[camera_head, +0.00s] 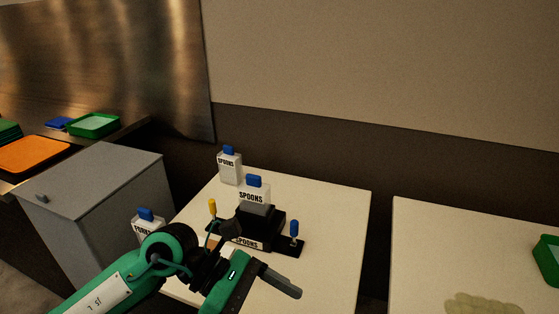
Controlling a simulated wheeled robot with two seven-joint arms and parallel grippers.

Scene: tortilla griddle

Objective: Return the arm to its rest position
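My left arm, green with dark joints, comes in from the lower left and bends in front of the near table. My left gripper (283,283) appears as a dark grey finger-like part at the end of the green link, over the table's front part. Its fingertips are not clear, so I cannot tell whether it is open or shut. I see nothing clearly held in it. My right arm and gripper are out of view.
The white table (335,215) bears white SPOONS boxes (230,168) with blue tops and a black dispenser (268,228). A FORKS box (143,225) stands behind my arm. A grey cabinet (95,200) is left. Another white table (445,245) is right, past a gap.

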